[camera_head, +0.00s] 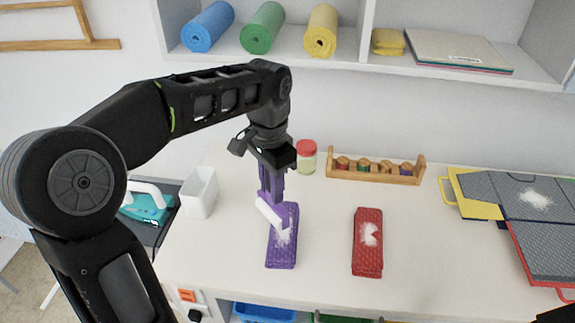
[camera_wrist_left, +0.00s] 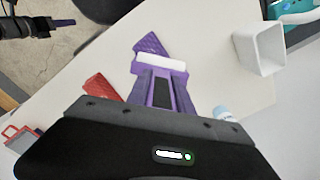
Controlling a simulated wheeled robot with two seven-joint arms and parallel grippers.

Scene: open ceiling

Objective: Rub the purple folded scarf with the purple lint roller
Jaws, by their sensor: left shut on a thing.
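The purple folded scarf (camera_head: 283,249) lies flat on the pale table, with a white lint patch on its middle. My left gripper (camera_head: 270,162) points down above its far end and is shut on the purple lint roller (camera_head: 268,184). The white roll of the roller is low over the scarf's far half; I cannot tell whether it touches. In the left wrist view the roller (camera_wrist_left: 160,63) covers part of the scarf (camera_wrist_left: 151,44). A dark part that looks like my right gripper (camera_wrist_left: 38,28) shows at the upper left there; its fingers are unclear.
A red folded cloth (camera_head: 367,259) with white lint lies right of the scarf. A white cup (camera_head: 199,193) and a red-lidded jar (camera_head: 306,156) stand nearby. A wooden rack (camera_head: 376,172) is at the back. Grey mats (camera_head: 535,208) fill the right. Table between red cloth and mats is clear.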

